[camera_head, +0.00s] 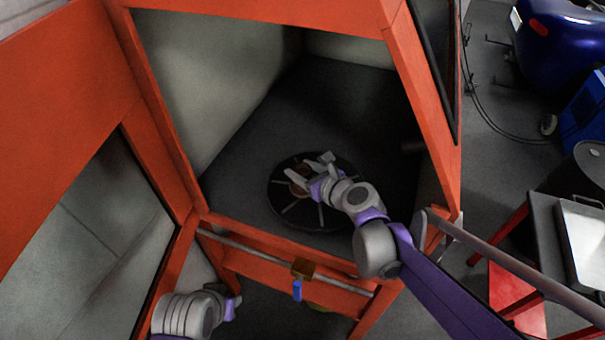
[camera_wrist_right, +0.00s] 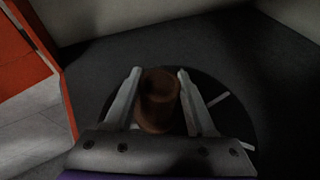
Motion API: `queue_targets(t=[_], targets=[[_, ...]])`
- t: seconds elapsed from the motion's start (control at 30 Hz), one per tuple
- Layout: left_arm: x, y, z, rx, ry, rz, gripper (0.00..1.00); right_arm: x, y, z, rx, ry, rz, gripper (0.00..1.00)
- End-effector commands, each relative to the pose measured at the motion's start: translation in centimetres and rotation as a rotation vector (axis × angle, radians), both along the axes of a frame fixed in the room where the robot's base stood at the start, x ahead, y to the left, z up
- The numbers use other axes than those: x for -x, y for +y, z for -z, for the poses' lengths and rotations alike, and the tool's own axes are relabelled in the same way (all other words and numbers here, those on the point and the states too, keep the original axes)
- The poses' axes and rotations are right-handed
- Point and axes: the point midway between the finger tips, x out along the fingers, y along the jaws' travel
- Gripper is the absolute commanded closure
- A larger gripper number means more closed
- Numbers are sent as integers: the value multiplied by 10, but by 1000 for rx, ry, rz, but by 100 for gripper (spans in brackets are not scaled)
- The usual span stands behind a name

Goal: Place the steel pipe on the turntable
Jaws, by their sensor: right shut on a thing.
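The steel pipe (camera_wrist_right: 158,102) is a short, brown, rusty-looking piece. In the right wrist view it stands between the two fingers of my right gripper (camera_wrist_right: 157,85), which is shut on it. In the head view the right gripper (camera_head: 310,176) is over the turntable, and the pipe (camera_head: 298,182) shows small and partly hidden by the fingers. The turntable (camera_head: 286,210) is a dark round disc with lighter radial bars on the cabinet floor. I cannot tell whether the pipe touches it. My left gripper (camera_head: 234,300) is at the lower left, outside the cabinet, its jaws unclear.
The orange cabinet frame (camera_head: 418,95) surrounds the opening my right arm reaches through. A rail with a brass-coloured valve (camera_head: 302,268) and blue handle crosses the front. The dark cabinet floor around the turntable is clear. A cart with a tray (camera_head: 585,240) stands at the right.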

Motion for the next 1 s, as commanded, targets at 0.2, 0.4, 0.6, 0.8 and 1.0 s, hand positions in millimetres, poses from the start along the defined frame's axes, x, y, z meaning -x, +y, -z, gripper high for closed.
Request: queue_targets(t=[0.2,0.4,0.6,0.8,1.0], targets=[[0,0,3,0,1,0,65,0,0,13,0,0,0,100],[0,0,5,0,2,0,65,0,0,15,0,0,0,100],[0,0,6,0,2,0,65,0,0,16,0,0,0,19],[0,0,6,0,2,0,65,0,0,16,0,0,0,14],[0,0,2,0,1,0,65,2,-2,10,0,0,1,14]])
